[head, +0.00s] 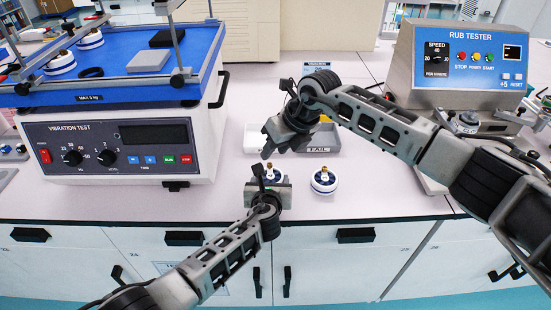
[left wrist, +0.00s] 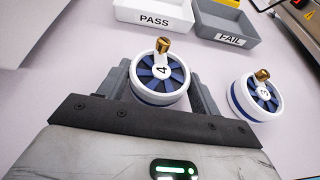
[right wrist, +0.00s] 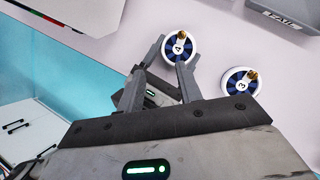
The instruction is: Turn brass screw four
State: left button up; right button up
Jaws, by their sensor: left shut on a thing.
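The round blue-and-white unit marked 4 (left wrist: 160,85) stands upright on the bench, with brass screw four (left wrist: 163,45) rising from its top. My left gripper (head: 268,188) is shut on this unit, one finger at each side. Unit 4 and its screw also show in the right wrist view (right wrist: 178,50). My right gripper (head: 269,152) is above and behind the unit, tilted down; in the right wrist view its fingers (right wrist: 158,72) are apart with nothing between them, clear of the screw. The right gripper partly hides the area behind the unit in the head view.
A similar unit marked 3 (head: 323,182) with its own brass screw stands close to the right. Behind are a white PASS tray (left wrist: 155,14) and a grey FAIL tray (left wrist: 226,24). The vibration tester (head: 120,150) stands left, the rub tester (head: 465,65) right.

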jog(key=w+d+n+t+y, duration=0.1)
jog(key=w+d+n+y, duration=0.15)
jog(key=d+n, duration=0.35)
jog(key=y, duration=0.1)
send_near(269, 164)
jog(key=x, duration=0.4)
jog(key=shift+w+a+f, duration=0.1)
jog(key=shift+a+f, duration=0.05)
jog(key=shift+f, duration=0.1)
jog(key=shift+w+a+f, duration=0.2)
jog(key=shift+w, duration=0.05)
jog(key=shift+x, duration=0.95)
jog(key=shift+s, duration=0.15)
